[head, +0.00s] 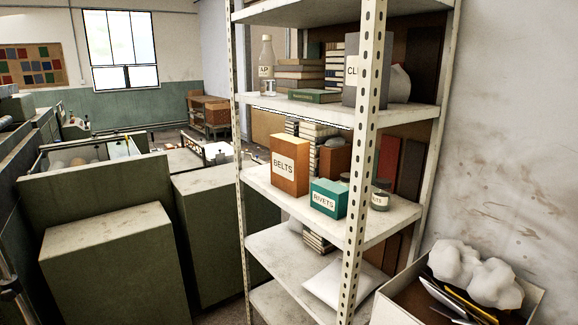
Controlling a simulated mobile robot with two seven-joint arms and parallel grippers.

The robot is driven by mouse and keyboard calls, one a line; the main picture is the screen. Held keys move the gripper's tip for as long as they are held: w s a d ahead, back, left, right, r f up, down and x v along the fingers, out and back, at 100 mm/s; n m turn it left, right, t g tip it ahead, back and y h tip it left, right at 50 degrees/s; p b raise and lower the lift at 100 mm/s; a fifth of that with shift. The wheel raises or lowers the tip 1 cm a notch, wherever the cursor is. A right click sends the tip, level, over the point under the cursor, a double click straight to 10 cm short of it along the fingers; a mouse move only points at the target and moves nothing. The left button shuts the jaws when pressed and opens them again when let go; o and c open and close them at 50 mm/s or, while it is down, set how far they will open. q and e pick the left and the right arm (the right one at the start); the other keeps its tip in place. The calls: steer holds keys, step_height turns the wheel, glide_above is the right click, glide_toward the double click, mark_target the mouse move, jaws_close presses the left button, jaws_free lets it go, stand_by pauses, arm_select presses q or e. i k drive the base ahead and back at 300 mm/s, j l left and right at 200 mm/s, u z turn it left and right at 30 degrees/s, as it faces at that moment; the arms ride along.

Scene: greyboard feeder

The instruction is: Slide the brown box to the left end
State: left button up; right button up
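An orange-brown box labelled BELTS (290,178) stands upright near the left end of the middle shelf (262,178). A darker brown box (335,160) stands behind and to the right of it, partly hidden by a teal box labelled RIVETS (328,200). The teal box stands near the front edge, right of the BELTS box. I cannot tell which of the two brownish boxes the task means. Neither of my grippers shows in the head view.
The shelf post (362,150) stands in front of the shelf's right part. A small jar (380,198) stands right of it. Stacked books (318,130) are behind the boxes. A carton with crumpled paper (400,300) is at lower right. Green cabinets (110,260) stand at left.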

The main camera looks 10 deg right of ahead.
mark_target(289, 154)
steer(key=i+j+z, duration=0.1)
steer(key=i+j, duration=0.65)
steer(key=i+j+z, duration=0.15)
steer(key=i+j, duration=0.25)
steer(key=j, duration=0.15)
steer(key=i+j+z, duration=0.1)
steer(key=i+j, duration=0.2)
steer(key=j, duration=0.2)
